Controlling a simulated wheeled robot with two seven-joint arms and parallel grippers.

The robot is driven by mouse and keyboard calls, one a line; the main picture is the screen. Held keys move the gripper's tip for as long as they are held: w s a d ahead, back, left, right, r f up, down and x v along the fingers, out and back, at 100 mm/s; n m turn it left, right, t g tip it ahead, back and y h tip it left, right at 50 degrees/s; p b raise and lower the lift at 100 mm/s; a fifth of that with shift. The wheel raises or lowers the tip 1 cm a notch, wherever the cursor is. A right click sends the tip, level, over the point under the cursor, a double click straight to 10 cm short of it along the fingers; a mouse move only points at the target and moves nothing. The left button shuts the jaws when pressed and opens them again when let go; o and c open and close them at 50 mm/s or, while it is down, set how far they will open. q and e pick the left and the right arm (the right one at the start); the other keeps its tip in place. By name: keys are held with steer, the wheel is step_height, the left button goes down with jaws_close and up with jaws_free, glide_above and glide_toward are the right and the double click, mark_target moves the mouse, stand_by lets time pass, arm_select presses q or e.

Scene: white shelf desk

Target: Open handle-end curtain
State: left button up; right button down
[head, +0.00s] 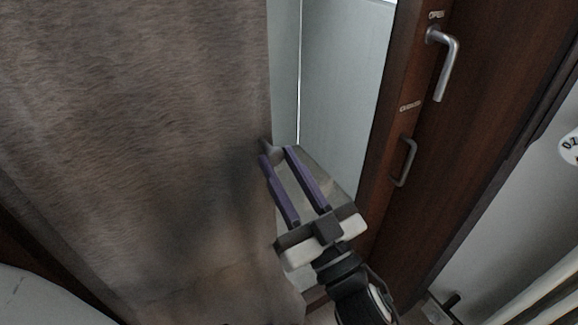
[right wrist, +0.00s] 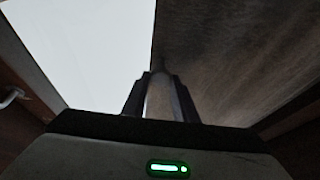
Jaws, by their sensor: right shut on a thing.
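The brown-grey curtain (head: 130,130) hangs over the left half of the head view, its right edge beside a pale panel. My right gripper (head: 272,152) is at that edge, its purple fingers pointing up and left. It is shut on the curtain's edge, where a small grey piece shows at the fingertips. In the right wrist view the fingertips (right wrist: 160,76) meet at the border between the dark curtain (right wrist: 235,55) and a bright pale area. My left gripper is not in view.
A dark wooden door or panel (head: 480,130) with metal handles (head: 447,62) stands to the right of my right gripper. A pale panel (head: 340,90) lies between it and the curtain. A white rounded surface (head: 40,297) is at the lower left.

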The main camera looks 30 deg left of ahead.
steer(key=c, duration=1.4)
jaws_free()
steer(key=shift+c, duration=0.2)
steer(key=v, duration=1)
steer(key=shift+d+b, duration=0.15)
steer(key=shift+b, duration=0.15)
